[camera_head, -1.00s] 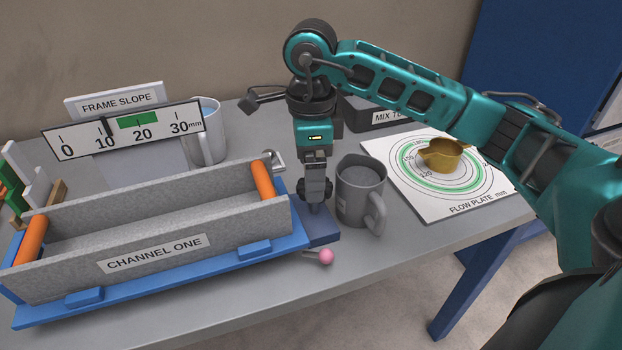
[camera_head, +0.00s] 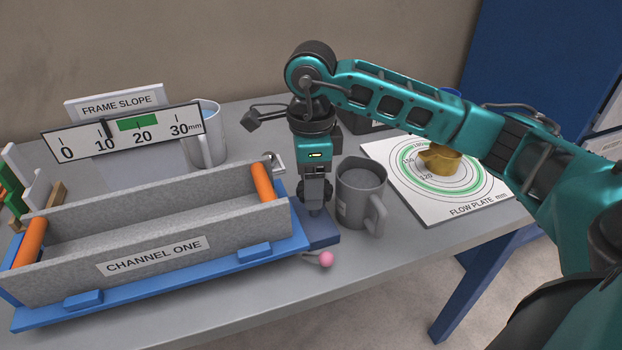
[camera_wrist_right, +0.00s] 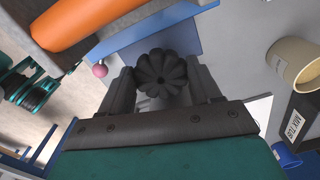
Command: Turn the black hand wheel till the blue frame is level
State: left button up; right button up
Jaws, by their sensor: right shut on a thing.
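The black hand wheel (camera_wrist_right: 161,72) is a ribbed knob between the fingers of my right gripper (camera_wrist_right: 163,85) in the right wrist view. In the head view the right gripper (camera_head: 314,212) points down at the right end of the blue frame (camera_head: 190,287), is shut on the wheel and mostly hides it. The blue frame carries the grey trough labelled CHANNEL ONE (camera_head: 155,256). On the FRAME SLOPE scale (camera_head: 75,150), the dark pointer (camera_head: 109,129) stands near 10, left of the green band (camera_head: 138,122). My left gripper is not in view.
A grey mug (camera_head: 359,205) stands close to the right of the gripper. A pink-ended lever (camera_head: 326,259) lies in front. A paler mug (camera_head: 206,140) is behind the trough. The flow plate (camera_head: 440,208) with a brass cup (camera_head: 440,159) is at the right.

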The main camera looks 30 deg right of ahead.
jog(key=shift+c, duration=1)
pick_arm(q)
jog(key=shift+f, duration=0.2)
pick_arm(e)
jog(key=shift+f+n+b, duration=0.1)
jog(key=shift+n+b, duration=0.7)
jog(key=shift+n, duration=0.2)
jog(key=shift+n+b, duration=0.55)
jog(key=shift+n, duration=0.35)
jog(key=n+b, duration=0.2)
jog(key=n, duration=0.1)
jog(key=shift+s, duration=0.15)
jog(key=n+b, duration=0.1)
jog(key=n, duration=0.1)
jog(key=shift+n, duration=0.3)
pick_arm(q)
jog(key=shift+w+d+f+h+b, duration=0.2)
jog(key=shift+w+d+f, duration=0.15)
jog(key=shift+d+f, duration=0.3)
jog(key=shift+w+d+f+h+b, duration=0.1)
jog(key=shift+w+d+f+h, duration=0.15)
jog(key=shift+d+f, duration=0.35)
pick_arm(e)
jog(key=shift+s+n, duration=0.1)
jog(key=shift+n, duration=0.5)
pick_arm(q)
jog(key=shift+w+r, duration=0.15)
